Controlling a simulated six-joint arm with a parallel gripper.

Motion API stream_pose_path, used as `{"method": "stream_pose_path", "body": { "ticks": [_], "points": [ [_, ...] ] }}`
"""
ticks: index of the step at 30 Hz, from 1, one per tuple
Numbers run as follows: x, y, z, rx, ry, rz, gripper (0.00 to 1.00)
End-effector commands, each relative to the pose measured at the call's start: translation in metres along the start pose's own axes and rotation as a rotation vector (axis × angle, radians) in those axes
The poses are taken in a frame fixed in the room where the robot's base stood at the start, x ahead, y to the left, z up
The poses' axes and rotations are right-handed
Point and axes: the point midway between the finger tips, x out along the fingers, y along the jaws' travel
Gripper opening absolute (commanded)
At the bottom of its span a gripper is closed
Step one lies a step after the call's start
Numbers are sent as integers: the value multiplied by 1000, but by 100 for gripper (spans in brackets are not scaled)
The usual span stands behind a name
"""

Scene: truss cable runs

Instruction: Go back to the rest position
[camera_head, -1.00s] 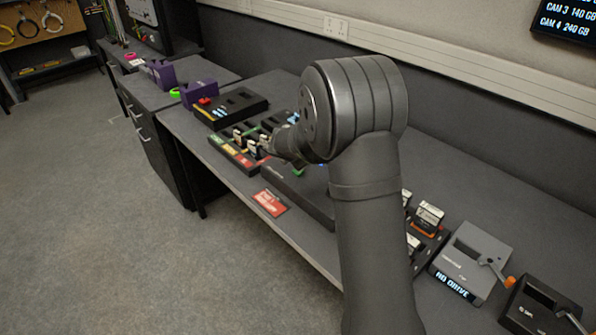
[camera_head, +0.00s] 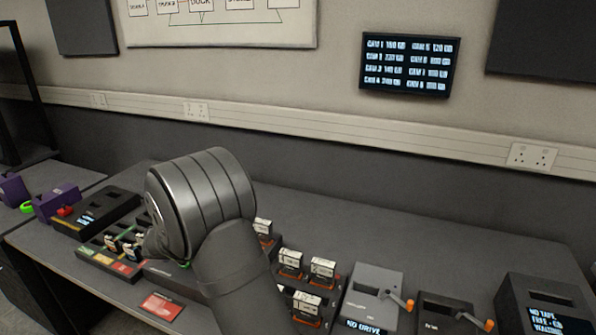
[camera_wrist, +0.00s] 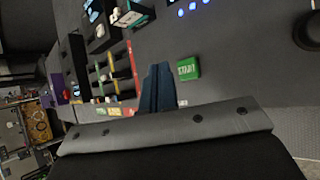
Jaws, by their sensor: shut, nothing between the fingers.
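My gripper (camera_wrist: 158,68) shows in the wrist view as two dark blue fingers pressed together with nothing between them. It is near a green START button (camera_wrist: 188,68) on a dark grey surface; I cannot tell the exact gap. In the head view my arm's large rounded joint stands over the bench (camera_head: 400,235) and hides the gripper. A tray with coloured labels and upright cartridges (camera_head: 95,252) lies just left of the arm, and it also shows in the wrist view. No rest position marker is visible.
Right of the arm stand a tray of white-labelled cartridges (camera_head: 306,306), a grey NO DRIVE unit (camera_head: 375,283) with an orange-knobbed lever, a black levered unit (camera_head: 445,312) and a NO TAPE box (camera_head: 548,290). A red card (camera_head: 162,306) lies at the front. The back bench is clear.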

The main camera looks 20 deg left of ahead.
Motion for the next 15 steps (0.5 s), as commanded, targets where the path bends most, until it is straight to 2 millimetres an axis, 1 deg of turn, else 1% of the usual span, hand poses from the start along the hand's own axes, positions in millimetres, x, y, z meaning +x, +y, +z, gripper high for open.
{"method": "stream_pose_path", "body": {
  "ticks": [1, 7, 12, 15],
  "points": [
    [-8, 7, 6, 3, -2, 5, 0],
    [-28, 21, 20, 3, -2, 4, 0],
    [-38, 28, 27, 2, -1, 2, 0],
    [-40, 29, 29, 0, -1, 3, 0]
  ]
}}
